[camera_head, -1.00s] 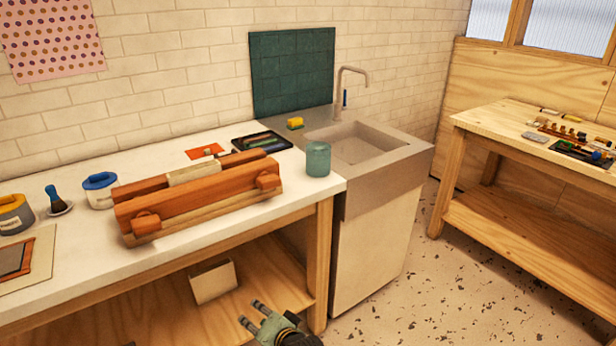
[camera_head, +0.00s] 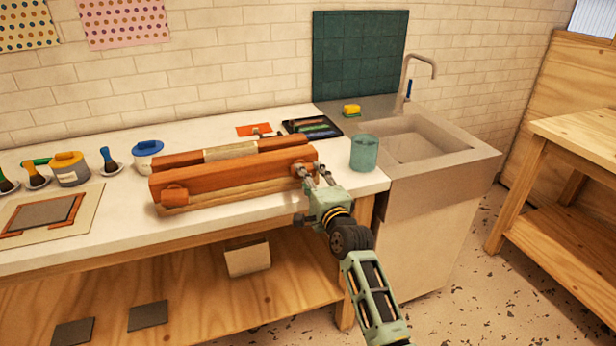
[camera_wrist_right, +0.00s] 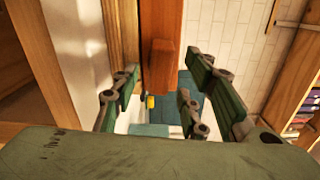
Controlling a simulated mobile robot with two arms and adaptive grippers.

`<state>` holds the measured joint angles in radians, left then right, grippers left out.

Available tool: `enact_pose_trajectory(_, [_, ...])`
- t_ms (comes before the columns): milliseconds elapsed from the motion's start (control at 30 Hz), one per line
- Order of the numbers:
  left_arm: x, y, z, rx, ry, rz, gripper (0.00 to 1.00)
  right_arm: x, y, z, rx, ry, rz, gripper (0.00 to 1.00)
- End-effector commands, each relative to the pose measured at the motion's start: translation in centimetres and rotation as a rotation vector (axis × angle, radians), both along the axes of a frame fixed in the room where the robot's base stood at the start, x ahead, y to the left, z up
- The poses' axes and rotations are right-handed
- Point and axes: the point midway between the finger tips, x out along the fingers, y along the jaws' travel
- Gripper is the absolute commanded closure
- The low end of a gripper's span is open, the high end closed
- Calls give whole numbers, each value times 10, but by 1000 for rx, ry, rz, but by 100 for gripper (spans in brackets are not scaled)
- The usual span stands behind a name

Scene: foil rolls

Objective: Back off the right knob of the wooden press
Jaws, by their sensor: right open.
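The wooden press (camera_head: 230,178) lies on the white worktop, a long reddish-brown beam with a paler base. Its left knob (camera_head: 174,195) shows on the front face. Its right knob (camera_head: 299,166) is at the right end, partly covered by my right gripper (camera_head: 312,173). In the right wrist view the right knob (camera_wrist_right: 161,66) is a brown block, in line with the gap between the fingers of my right gripper (camera_wrist_right: 160,98). The fingers are open on either side of that line, and I cannot tell whether they touch the knob. My left gripper is out of view.
A teal cup (camera_head: 364,153) stands just right of my right gripper, near the worktop's edge. A dark tray (camera_head: 313,127) lies behind the press, and a sink (camera_head: 425,140) is to the right. Paint pots and brushes stand left of the press.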

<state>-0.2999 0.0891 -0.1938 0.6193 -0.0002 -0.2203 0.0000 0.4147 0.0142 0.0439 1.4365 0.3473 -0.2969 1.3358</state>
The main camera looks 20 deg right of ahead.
Motion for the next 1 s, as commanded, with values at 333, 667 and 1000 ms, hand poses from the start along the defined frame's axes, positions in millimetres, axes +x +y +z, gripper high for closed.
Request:
enact_pose_trajectory(333, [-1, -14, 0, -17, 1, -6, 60, 18, 1, 0, -1, 1, -1, 59])
enact_pose_trajectory(667, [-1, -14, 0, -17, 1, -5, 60, 18, 1, -1, -1, 1, 0, 71])
enact_pose_trajectory(1000, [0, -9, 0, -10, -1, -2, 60, 17, 1, -1, -1, 1, 0, 100])
